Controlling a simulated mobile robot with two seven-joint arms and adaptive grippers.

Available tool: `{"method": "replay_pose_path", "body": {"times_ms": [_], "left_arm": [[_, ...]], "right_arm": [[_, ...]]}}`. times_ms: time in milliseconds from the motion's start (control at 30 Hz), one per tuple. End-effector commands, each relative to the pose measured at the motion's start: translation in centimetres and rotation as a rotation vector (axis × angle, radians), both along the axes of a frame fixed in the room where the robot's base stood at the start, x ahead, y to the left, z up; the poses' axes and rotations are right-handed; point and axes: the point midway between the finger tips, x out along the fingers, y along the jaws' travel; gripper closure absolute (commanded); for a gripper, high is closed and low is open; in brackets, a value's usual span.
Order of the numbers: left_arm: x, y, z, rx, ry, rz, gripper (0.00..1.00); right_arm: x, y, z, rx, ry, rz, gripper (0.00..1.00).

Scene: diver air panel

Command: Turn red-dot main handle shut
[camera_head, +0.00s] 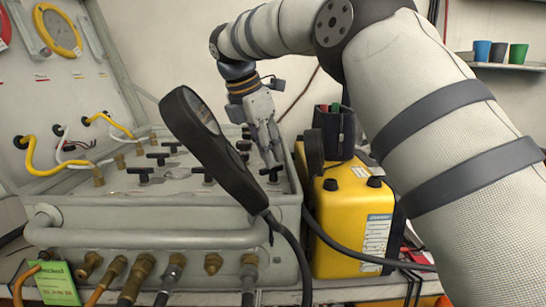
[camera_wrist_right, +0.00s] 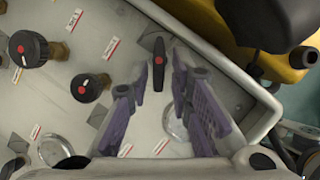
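A black bar handle with a red dot (camera_wrist_right: 159,62) stands on the grey panel (camera_wrist_right: 120,20), its long side running up and down in the right wrist view. In the head view a black handle (camera_head: 272,174) shows just below my right gripper (camera_head: 271,150) at the panel's right side. In the wrist view the right gripper (camera_wrist_right: 170,82) is open, with a finger on each side of the handle's near end. I cannot tell whether either finger touches it. My left gripper is in neither view.
Two round black knobs with red dots, one left (camera_wrist_right: 28,48) and one nearer (camera_wrist_right: 90,87), sit beside the handle. A black-handled magnifier-like thing (camera_head: 215,150) stands before the panel. A yellow case (camera_head: 350,220) is close on the right. Hoses (camera_head: 170,275) line the front.

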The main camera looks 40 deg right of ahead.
Motion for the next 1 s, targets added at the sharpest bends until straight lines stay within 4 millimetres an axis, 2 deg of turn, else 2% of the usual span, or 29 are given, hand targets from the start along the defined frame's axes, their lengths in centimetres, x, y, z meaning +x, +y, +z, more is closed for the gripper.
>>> {"method": "replay_pose_path", "body": {"times_ms": [200, 433, 467, 533, 833, 1000], "left_arm": [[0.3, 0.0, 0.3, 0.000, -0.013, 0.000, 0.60], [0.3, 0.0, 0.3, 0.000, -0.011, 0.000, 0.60], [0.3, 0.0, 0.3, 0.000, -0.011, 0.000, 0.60], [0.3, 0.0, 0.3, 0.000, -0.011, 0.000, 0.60], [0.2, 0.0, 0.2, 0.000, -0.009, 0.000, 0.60], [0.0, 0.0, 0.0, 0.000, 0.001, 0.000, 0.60]], "right_arm": [[0.0, -0.9, -2.0, -0.001, 0.000, 0.000, 0.80], [0.0, -0.9, -2.2, -0.001, 0.002, -0.001, 0.80], [0.1, -0.9, -2.2, -0.001, 0.002, -0.001, 0.85], [0.0, -0.9, -2.2, -0.001, 0.002, -0.001, 1.00], [0.1, -0.9, -2.2, -0.002, 0.003, -0.011, 1.00], [0.2, -1.0, -2.4, -0.002, 0.006, -0.072, 1.00]]}}
